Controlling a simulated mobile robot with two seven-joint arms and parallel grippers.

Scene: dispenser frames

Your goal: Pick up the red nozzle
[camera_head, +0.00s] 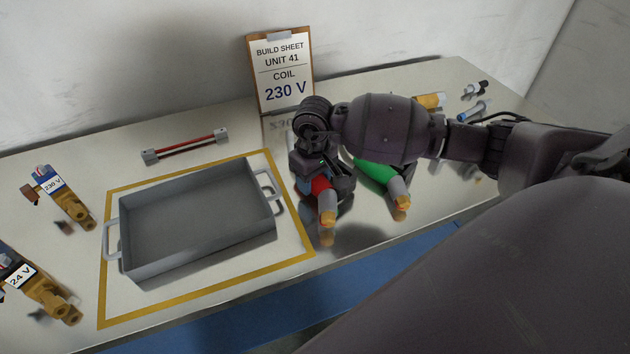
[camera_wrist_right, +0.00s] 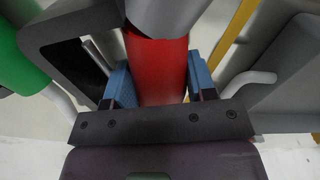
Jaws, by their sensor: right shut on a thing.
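The red nozzle (camera_head: 321,185) has a grey collar and an orange tip that points toward the table's front edge. My right gripper (camera_head: 315,176) is over it from above and shut on its red body. In the right wrist view the red body (camera_wrist_right: 158,62) sits between the two blue finger pads, with the grey part beyond. I cannot tell whether the nozzle touches the table. The green nozzle (camera_head: 376,173) lies just to the right, partly hidden by my right arm. My left gripper is not in view.
A grey tray (camera_head: 195,256) with side handles stands empty inside a yellow outline, left of my right gripper. A build sheet reading 230 V (camera_head: 283,70) stands behind. Brass valves labelled 230 V (camera_head: 72,207) and 24 V (camera_head: 45,291) lie left. A red bar (camera_head: 187,145) lies behind the tray.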

